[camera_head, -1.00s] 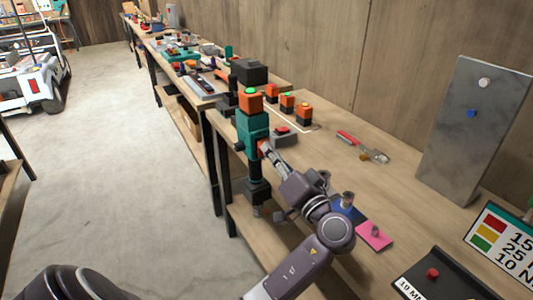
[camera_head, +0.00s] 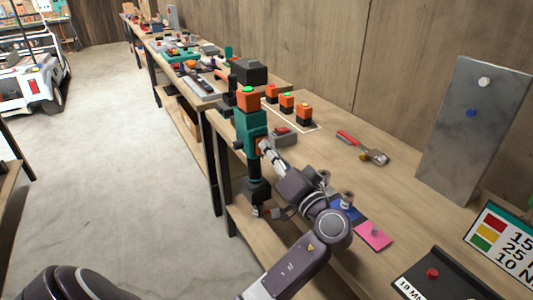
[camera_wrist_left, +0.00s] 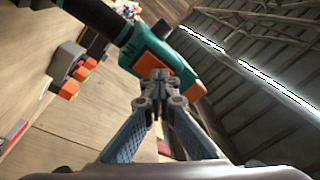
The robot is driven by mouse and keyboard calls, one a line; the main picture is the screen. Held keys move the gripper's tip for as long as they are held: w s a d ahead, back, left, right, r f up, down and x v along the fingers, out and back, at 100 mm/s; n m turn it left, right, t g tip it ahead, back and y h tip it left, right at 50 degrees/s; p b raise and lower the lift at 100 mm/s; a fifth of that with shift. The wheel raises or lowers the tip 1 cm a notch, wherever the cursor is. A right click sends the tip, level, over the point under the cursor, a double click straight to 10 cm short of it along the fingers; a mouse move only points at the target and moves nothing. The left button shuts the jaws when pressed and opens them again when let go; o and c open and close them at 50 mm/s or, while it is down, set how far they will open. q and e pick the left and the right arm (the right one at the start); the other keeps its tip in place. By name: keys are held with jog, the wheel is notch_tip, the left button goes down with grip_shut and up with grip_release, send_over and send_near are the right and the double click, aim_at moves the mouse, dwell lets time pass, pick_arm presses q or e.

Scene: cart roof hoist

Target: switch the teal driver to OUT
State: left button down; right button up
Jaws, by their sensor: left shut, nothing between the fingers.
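The teal driver (camera_head: 251,128) stands upright at the workbench's near edge, with an orange battery (camera_head: 249,98) on top bearing a green light and a black lower end. In the left wrist view the driver (camera_wrist_left: 129,50) shows tilted and close, with orange patches. My left gripper (camera_head: 264,147) is shut, its tips at the driver's side. In the left wrist view the closed fingertips (camera_wrist_left: 158,77) lie over or against an orange patch (camera_wrist_left: 148,62); whether they touch cannot be told. The switch's position is not readable. My right gripper is not in view.
Several orange and black batteries (camera_head: 287,103) stand behind the driver. A red-handled tool (camera_head: 362,147) lies on the bench. Blue and pink pads (camera_head: 374,237) lie near my left arm. A grey panel (camera_head: 470,130) stands at right.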

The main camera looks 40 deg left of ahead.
pick_arm(q)
jog(key=b+v, duration=0.2)
jog(key=v, duration=0.4)
jog(key=shift+s+d, duration=0.2)
jog(key=shift+d, duration=0.05)
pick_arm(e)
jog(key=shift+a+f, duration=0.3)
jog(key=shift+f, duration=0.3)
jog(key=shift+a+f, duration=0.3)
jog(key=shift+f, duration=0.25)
